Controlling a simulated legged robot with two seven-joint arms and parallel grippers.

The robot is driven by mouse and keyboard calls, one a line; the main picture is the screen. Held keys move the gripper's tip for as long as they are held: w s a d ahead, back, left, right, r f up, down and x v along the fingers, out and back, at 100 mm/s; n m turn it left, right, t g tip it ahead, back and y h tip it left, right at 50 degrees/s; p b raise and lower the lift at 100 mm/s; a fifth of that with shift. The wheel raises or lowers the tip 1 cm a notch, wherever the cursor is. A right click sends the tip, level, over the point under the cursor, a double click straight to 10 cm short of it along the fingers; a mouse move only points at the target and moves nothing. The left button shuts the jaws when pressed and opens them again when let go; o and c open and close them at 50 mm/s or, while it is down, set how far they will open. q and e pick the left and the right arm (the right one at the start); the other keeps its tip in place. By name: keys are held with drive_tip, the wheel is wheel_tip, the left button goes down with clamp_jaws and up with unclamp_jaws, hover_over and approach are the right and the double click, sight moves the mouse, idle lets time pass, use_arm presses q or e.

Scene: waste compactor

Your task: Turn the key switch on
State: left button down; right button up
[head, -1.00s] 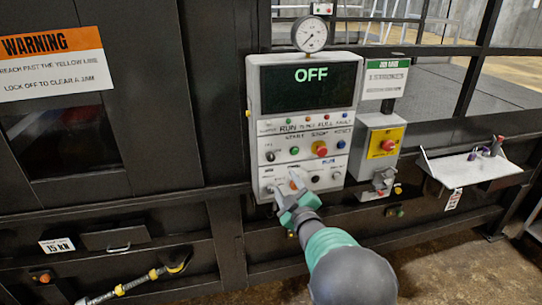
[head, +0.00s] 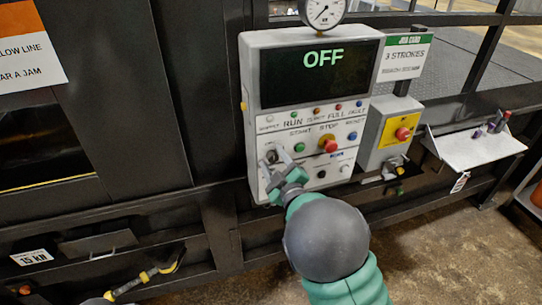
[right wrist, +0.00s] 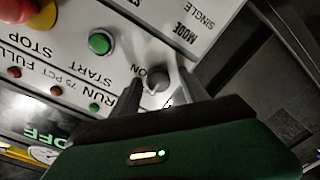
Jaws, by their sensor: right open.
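The control panel (head: 254,130) is a grey box whose dark display (head: 318,72) reads OFF. The key switch (right wrist: 156,80) is a small dark round knob on the panel's white face, next to an "ON" label in the right wrist view. My right gripper (head: 277,160) is at the left of the panel's button rows. In the right wrist view my right gripper (right wrist: 160,84) is open, with one finger on each side of the switch. I cannot tell whether the fingers touch it. In the head view the gripper partly hides the switch.
A green start button (head: 299,148) and a red stop button (head: 328,143) are close to the gripper. A gauge (head: 323,10) sits on top. A white shelf (head: 475,150) juts out further right.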

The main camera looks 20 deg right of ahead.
drive_tip(key=shift+s+r, duration=0.1)
drive_tip(key=shift+s, duration=0.1)
drive_tip(key=shift+c, duration=0.2)
drive_tip(key=shift+s, duration=0.1)
drive_tip(key=shift+c, duration=1.2)
drive_tip(key=shift+w+d, duration=0.1)
drive_tip(key=shift+w, duration=0.1)
clamp_jaws()
use_arm(q)
drive_tip(key=shift+s+d, duration=0.1)
drive_tip(key=shift+s, duration=0.1)
use_arm(e)
drive_tip(key=shift+f, duration=0.2)
use_arm(q)
drive_tip(key=shift+f, duration=0.1)
